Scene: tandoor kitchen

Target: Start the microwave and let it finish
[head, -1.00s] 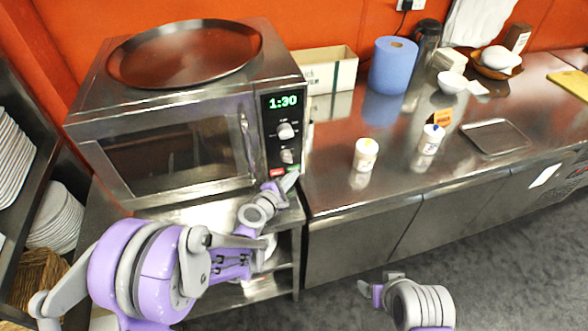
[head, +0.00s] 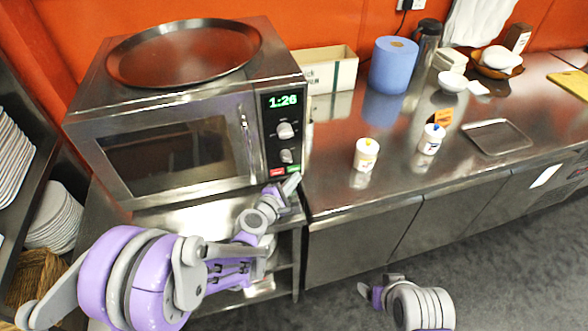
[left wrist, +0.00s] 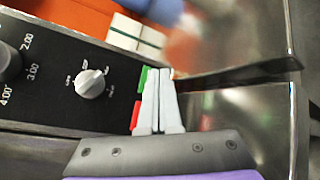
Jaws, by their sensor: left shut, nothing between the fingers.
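The steel microwave (head: 88,118) stands at the left with its door (head: 165,158) shut. Its green display (head: 283,101) is lit and reads about 1:26. Two knobs sit below it, the upper (head: 285,130) and the lower (head: 287,156), which also shows in the left wrist view (left wrist: 90,83). Under them are a red button (head: 277,172) and a green button (head: 293,168). My left gripper (head: 292,183) is shut and empty, its tips just below and in front of the green button. In the left wrist view its fingers (left wrist: 157,85) partly cover the green button (left wrist: 143,79); contact is unclear. My right gripper (head: 378,287) hangs low over the floor.
A round tray (head: 185,53) lies on top of the microwave. The steel counter (head: 325,180) to the right holds two white cups (head: 366,154) (head: 431,139), a blue roll (head: 393,65) and a flat tray (head: 497,137). Plates (head: 55,217) are stacked at left.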

